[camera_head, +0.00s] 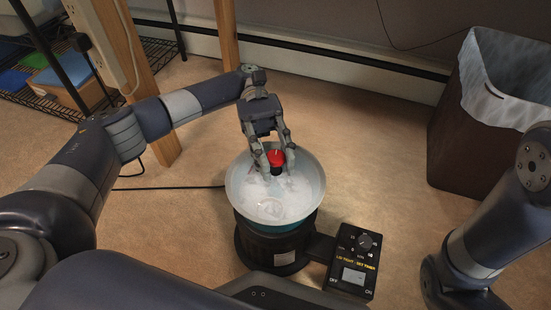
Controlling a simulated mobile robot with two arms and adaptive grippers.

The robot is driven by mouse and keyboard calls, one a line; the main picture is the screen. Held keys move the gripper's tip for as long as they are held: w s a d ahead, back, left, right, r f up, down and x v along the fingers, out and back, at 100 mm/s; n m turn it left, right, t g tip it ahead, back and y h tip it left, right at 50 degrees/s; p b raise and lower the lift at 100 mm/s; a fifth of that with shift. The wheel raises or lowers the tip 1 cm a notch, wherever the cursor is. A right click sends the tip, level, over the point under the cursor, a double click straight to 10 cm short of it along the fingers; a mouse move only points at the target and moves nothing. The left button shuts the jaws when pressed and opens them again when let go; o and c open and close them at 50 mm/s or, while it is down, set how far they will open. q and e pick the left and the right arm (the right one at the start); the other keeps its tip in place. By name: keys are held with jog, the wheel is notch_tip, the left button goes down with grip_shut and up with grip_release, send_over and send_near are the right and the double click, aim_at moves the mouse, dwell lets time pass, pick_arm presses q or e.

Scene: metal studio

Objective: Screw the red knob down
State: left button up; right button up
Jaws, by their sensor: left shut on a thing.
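The red knob (276,157) stands near the far side inside a pale, wide bowl (233,190) with a whitish, cloudy inside. My left gripper (276,170) reaches down over the bowl from the far side. Its fingers are on either side of the red knob and shut on it. The knob's lower part is partly hidden by the fingers. My right arm shows at the right edge, but its gripper is not in view.
The bowl sits on a round black base (255,245). A black control box (352,262) with a dial and a switch is joined to it at the lower right. A dark bin with a liner (500,85) stands at the right. Wooden posts and a wire shelf (60,80) are at the left.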

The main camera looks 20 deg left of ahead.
aim_at(274, 156)
pick_arm(q)
jog(key=shift+s+f, duration=0.1)
jog(key=shift+f, duration=0.05)
jog(key=o, duration=1.1)
jog(key=shift+a, duration=0.1)
jog(key=shift+r, duration=0.2)
notch_tip(274, 156, up, 10)
jog(key=shift+f, duration=0.1)
